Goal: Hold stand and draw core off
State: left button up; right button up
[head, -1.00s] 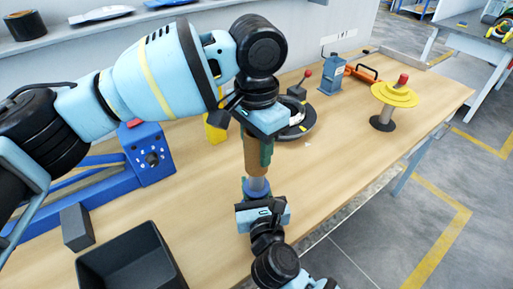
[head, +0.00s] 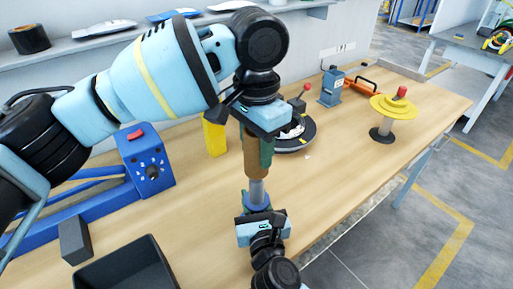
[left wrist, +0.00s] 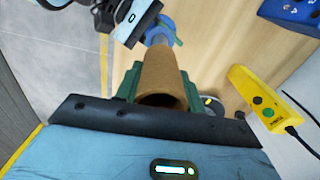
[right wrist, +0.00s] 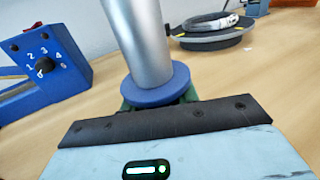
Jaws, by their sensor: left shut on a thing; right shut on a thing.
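My left gripper (head: 258,128) is shut on a brown tubular core (head: 256,160), held upright above the bench. In the left wrist view, the core (left wrist: 163,68) shows its hollow end between green jaw pads. Below it is the stand: a silver post (head: 257,191) with a blue collar (head: 257,209). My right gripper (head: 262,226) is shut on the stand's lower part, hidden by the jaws. In the right wrist view, the post (right wrist: 142,42) rises from the collar (right wrist: 154,88). The post's top meets the core's lower end; how much is inside is hidden.
A blue machine with a dial (head: 148,165) and a black bin (head: 130,268) stand at left. A yellow pendant (head: 214,138), a black turntable (head: 297,137) and a yellow spool (head: 390,112) stand beyond the grippers.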

jog(key=o, duration=1.2)
jog(key=shift+s+d, duration=0.25)
jog(key=shift+s, duration=0.95)
jog(key=shift+s+d, duration=0.25)
jog(key=shift+s, duration=1)
jog(key=shift+s+d, duration=0.25)
jog(key=shift+s, duration=0.95)
jog(key=shift+s, duration=0.1)
